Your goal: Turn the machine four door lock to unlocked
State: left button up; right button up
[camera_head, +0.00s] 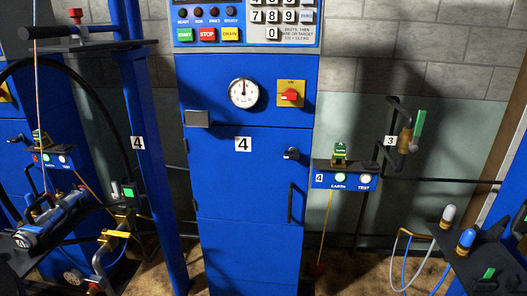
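Machine four is the blue cabinet (220,180) in the middle, with a white "4" label (243,144) on its front. The door looks closed. Neither of my grippers can be made out in this view.
Above the door are a round gauge (243,93), a red switch on a yellow plate (290,94) and a keypad panel (250,22). Black stands with equipment are at lower left (50,225) and lower right (475,262).

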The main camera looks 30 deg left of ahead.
aim_at(292, 154)
jog(key=u, duration=1)
jog(key=j, duration=0.1)
